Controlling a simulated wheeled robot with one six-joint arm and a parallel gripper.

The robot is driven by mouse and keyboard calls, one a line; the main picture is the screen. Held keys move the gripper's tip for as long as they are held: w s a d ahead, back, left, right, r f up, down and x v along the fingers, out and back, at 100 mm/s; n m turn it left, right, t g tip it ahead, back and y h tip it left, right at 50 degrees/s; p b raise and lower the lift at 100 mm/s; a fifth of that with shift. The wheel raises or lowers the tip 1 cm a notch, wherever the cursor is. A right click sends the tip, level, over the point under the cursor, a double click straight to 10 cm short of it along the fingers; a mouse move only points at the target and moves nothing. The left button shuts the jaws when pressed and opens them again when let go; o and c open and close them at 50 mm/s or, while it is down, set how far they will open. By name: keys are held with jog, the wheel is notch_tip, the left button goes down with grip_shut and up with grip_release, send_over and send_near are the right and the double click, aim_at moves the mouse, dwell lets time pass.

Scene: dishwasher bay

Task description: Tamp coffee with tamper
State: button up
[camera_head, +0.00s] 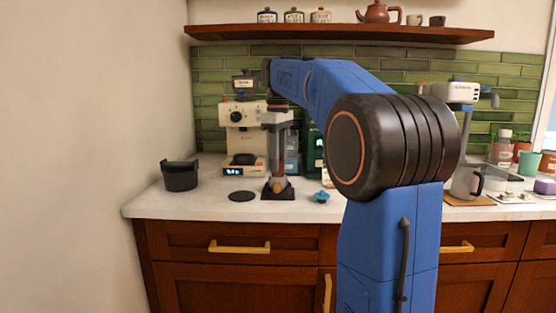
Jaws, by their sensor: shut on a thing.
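My gripper (277,172) points straight down over the counter, in front of the espresso machine (246,118). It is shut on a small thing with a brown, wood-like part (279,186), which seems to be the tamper. The fingers hide much of it. The held thing is directly over a black square mat or stand (278,193). I cannot tell whether it touches it. No coffee grounds can be made out from here, and a portafilter cannot be clearly made out.
A black bin (180,175) stands on the counter's left. A flat black disc (242,196) lies left of the mat, and a small blue object (321,197) right of it. A metal jug (466,182) stands far right. A shelf (340,33) hangs above.

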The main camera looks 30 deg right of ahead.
jog(key=shift+f, duration=0.3)
dwell(0.7)
jog(key=shift+r, duration=0.15)
jog(key=shift+r, duration=3.4)
